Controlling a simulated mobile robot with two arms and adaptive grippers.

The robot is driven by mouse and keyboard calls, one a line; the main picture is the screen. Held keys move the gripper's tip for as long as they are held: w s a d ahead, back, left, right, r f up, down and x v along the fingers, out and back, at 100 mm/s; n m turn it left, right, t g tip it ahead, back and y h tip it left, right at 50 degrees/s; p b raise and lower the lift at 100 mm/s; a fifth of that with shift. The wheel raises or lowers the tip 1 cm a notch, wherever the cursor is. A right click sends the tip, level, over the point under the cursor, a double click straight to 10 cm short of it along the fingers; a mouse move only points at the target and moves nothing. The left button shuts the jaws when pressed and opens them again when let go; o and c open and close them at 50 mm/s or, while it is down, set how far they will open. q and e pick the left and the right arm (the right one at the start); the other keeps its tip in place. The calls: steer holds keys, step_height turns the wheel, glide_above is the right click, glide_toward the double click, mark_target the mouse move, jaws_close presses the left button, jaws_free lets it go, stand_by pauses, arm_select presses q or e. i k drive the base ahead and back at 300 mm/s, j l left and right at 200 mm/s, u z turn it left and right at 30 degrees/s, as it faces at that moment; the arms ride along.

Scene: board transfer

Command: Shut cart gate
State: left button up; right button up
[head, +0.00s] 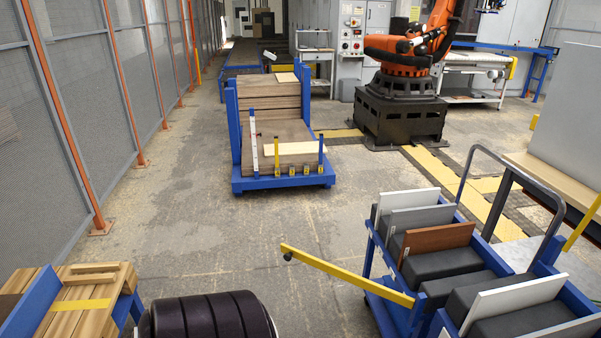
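The cart (373,293) stands at the lower right, with a blue frame and a grey tubular handle (510,170). Its yellow gate (345,274) is a long bar that sticks out to the left from a blue post at the cart's near left side. The gate stands open, its free end over bare floor. In the cart, a white board (408,202), a grey board (420,219), a brown board (438,239) and another white board (515,298) stand upright among dark grey blocks.
A blue trolley (284,182) with stacked wooden boards stands in the middle. Timber on a blue rack (40,305) is at the lower left. Mesh fencing (75,110) lines the left. An orange robot arm (410,45) stands behind. The floor (240,245) before the trolley is clear.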

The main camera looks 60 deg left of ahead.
mark_target(289, 253)
steer(key=u, duration=1.75)
